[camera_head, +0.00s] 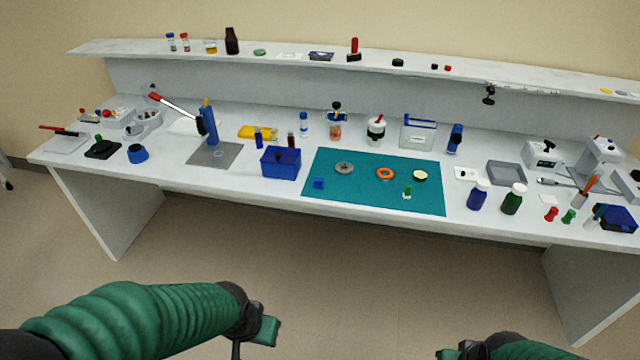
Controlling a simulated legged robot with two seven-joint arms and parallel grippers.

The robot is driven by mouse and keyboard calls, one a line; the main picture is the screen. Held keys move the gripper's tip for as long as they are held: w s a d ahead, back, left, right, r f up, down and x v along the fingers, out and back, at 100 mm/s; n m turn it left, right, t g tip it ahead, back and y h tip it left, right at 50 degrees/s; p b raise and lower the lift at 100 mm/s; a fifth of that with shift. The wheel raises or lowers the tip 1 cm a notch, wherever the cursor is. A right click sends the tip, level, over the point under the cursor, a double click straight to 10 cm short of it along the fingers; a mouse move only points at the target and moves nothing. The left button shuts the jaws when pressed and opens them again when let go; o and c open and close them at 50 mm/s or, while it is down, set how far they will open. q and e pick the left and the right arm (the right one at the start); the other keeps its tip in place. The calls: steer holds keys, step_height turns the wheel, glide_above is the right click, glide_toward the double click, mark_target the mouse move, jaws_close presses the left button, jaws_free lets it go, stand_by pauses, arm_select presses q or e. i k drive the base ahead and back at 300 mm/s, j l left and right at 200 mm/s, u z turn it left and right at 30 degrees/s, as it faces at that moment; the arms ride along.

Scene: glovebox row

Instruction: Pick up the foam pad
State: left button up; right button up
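I cannot tell for sure which thing is the foam pad. Small flat candidates are a cream disc with a dark rim (420,175) on the teal mat (345,200) and a white square with a dark spot (466,173) right of the mat. A small blue block (319,183) lies at the mat's left front. My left gripper (254,336) is low in the picture, in front of the bench and apart from everything on it; its finger gap is not clear. My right gripper (455,353) shows only partly at the bottom edge, also away from the bench.
The mat also bears a grey disc (344,168), an orange ring (385,174) and a small green-topped piece (407,191). A blue box (281,163) stands left of it, blue (477,196) and green (513,199) bottles right. A shelf (280,57) runs behind.

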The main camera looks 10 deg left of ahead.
mark_target(319, 183)
steer(key=i+j+z, duration=0.8)
steer(key=j, duration=0.3)
steer(key=i+j+z, duration=0.25)
steer(key=j, duration=0.25)
steer(key=i, duration=0.05)
